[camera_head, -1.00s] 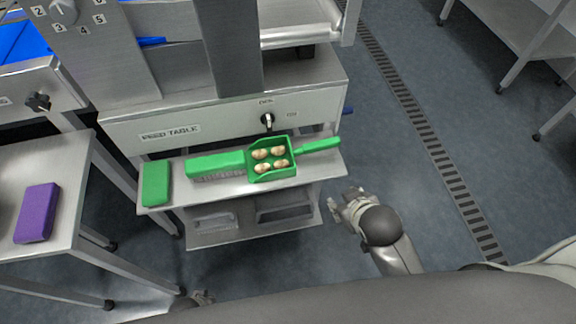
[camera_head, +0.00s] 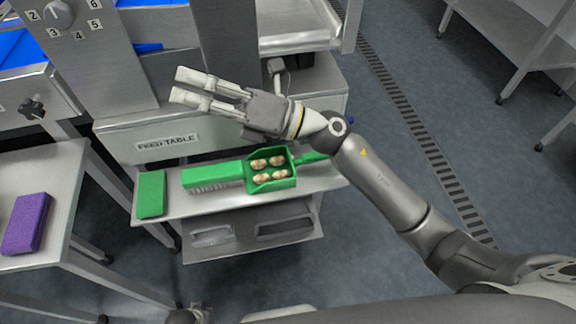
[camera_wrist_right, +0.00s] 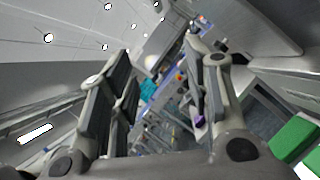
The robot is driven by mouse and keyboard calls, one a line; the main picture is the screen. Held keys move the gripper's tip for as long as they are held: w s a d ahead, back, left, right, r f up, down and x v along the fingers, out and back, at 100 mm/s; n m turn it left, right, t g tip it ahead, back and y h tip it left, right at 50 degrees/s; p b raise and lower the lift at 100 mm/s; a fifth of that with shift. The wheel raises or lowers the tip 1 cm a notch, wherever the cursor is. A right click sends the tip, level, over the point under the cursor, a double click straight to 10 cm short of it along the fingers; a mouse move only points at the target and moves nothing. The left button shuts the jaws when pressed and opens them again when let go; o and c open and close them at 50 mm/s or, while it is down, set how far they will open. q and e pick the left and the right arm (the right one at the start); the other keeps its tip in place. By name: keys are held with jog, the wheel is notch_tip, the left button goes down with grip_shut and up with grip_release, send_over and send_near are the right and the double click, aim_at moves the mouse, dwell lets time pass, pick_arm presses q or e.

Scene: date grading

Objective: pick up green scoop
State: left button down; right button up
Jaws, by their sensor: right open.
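The green scoop (camera_head: 273,186) lies on the shelf below the feed table, with several brown dates in its pan. Its handle points right and is partly hidden by my right arm. My right gripper (camera_head: 192,88) is open and empty, above and to the left of the scoop, in front of the feed table's panel, fingers pointing left. Its fingers also show in the right wrist view (camera_wrist_right: 160,105), with nothing between them. A small part of my left gripper (camera_head: 190,314) shows at the bottom edge; its jaws cannot be made out.
A green brush (camera_head: 213,175) lies left of the scoop, close to its pan. A green block (camera_head: 151,193) lies further left on the shelf (camera_head: 228,208). A purple block (camera_head: 27,222) sits on the left table (camera_head: 62,190).

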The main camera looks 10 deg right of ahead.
notch_tip(320, 180, down, 6)
jog(key=s+a+n+g+h, duration=0.2)
jog(key=a+n+g+h, duration=0.15)
jog(key=n+g, duration=0.35)
jog(key=n+t+h, duration=0.1)
jog(key=n+h, duration=0.5)
jog(key=h, duration=1.2)
send_over(312, 155)
jog(key=f, duration=1.1)
jog(key=f+b, duration=0.1)
jog(key=f, duration=0.4)
jog(key=shift+w+f, duration=0.2)
jog(key=shift+w, duration=0.15)
jog(key=f, duration=0.4)
jog(key=shift+s+f, duration=0.3)
jog(key=shift+s, duration=0.05)
jog(key=shift+f, duration=0.45)
pick_arm(q)
jog(key=shift+w+d+r, duration=0.1)
jog(key=shift+w+r, duration=0.7)
jog(key=shift+r, duration=0.3)
